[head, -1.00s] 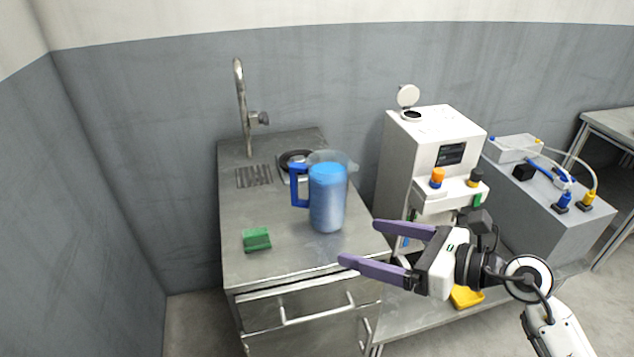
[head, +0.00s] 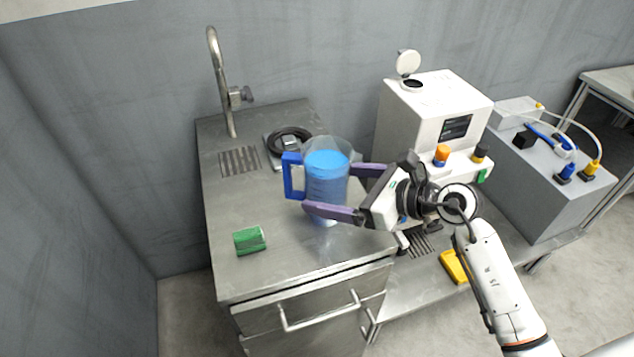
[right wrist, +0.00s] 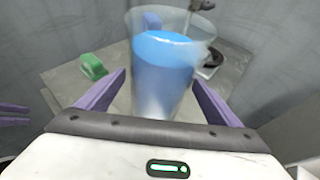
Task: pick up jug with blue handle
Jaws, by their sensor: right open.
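The jug (head: 327,178) is clear, holds blue liquid and stands upright on the steel counter. Its blue handle (head: 292,176) points left in the head view. My right gripper (head: 328,188) is open, with its purple fingers on either side of the jug body, on the side away from the handle. In the right wrist view the jug (right wrist: 163,75) stands between the two fingers, with the handle on its far side. I cannot tell whether either finger touches the jug. My left gripper is not in the head view.
A green sponge (head: 250,240) lies on the counter (head: 225,205) at the front left. A tap (head: 222,85) and a black ring-shaped item (head: 290,140) are behind. A white machine (head: 432,115) stands close on the right, near my right arm.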

